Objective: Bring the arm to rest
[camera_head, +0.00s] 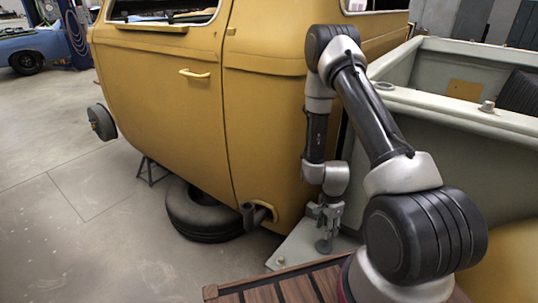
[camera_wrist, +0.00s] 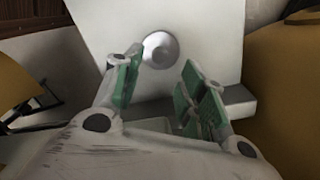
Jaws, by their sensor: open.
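My arm is bent up and over, with its upper links in front of the yellow car body and the pale truck bed in the head view. My gripper (camera_head: 328,218) hangs pointing down, low beside the yellow body. In the wrist view my gripper (camera_wrist: 160,95) shows its two green-padded fingers spread apart, with nothing between them. Beyond the fingertips is a pale plate (camera_wrist: 205,30) with a round grey knob (camera_wrist: 160,50) on it. Whether the fingers touch the plate cannot be told.
The yellow car body (camera_head: 170,110) stands close at the left of my arm. The pale truck bed (camera_head: 455,110) is at the right. A tyre (camera_head: 203,215) lies under the body. A slatted wooden surface (camera_head: 285,290) is in front. Open floor (camera_head: 60,220) lies at the left.

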